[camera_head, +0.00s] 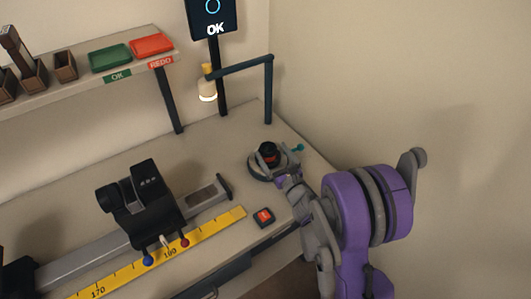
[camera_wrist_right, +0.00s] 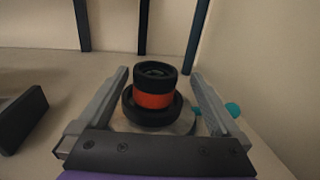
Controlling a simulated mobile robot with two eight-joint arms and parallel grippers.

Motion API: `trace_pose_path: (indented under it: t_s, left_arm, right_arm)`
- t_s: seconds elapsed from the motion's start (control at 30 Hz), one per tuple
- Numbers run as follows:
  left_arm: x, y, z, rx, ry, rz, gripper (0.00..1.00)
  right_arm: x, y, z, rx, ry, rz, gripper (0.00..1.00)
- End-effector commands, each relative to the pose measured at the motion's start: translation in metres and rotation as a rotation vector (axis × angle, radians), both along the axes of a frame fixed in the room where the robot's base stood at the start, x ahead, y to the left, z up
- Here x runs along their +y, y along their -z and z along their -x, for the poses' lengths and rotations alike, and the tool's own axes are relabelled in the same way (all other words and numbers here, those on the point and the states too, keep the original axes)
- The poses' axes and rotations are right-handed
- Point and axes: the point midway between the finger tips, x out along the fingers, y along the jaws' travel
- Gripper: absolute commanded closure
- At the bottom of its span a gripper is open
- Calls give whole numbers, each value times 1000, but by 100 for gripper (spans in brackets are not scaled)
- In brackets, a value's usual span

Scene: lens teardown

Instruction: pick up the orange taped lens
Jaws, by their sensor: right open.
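The orange taped lens (camera_wrist_right: 153,96) is a black cylinder with an orange band, upright on a dark ring on a round grey base. In the head view the lens (camera_head: 268,150) shows small at the table's right side, with a bit of orange visible. My right gripper (camera_wrist_right: 160,88) is open, with one finger on each side of the lens and gaps between. In the head view the right gripper (camera_head: 285,172) is at the lens, its fingers partly hidden. My left gripper is not in view.
A black device (camera_head: 140,203) sits on a rail beside a yellow ruler (camera_head: 210,229). A red-topped button (camera_head: 263,217) lies near the table's front edge. A lamp (camera_head: 207,90) hangs from a dark frame behind the lens. A teal knob (camera_wrist_right: 233,109) is right of the lens.

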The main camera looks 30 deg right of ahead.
Motion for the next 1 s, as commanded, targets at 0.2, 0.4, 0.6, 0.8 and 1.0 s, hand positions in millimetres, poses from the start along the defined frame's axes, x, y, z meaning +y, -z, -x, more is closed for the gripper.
trace_pose_path:
  t_s: [0.2,0.4,0.6,0.8,1.0]
  left_arm:
    - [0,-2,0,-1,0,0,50]
    - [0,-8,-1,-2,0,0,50]
    - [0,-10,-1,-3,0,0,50]
    - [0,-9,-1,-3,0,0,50]
    - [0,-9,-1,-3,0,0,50]
  right_arm:
    - [0,0,-14,0,0,-2,0]
    - [3,-1,-41,0,-1,-4,0]
    - [1,0,-61,1,0,-3,0]
    - [0,0,-61,1,1,-3,4]
    - [0,0,-61,1,1,-3,40]
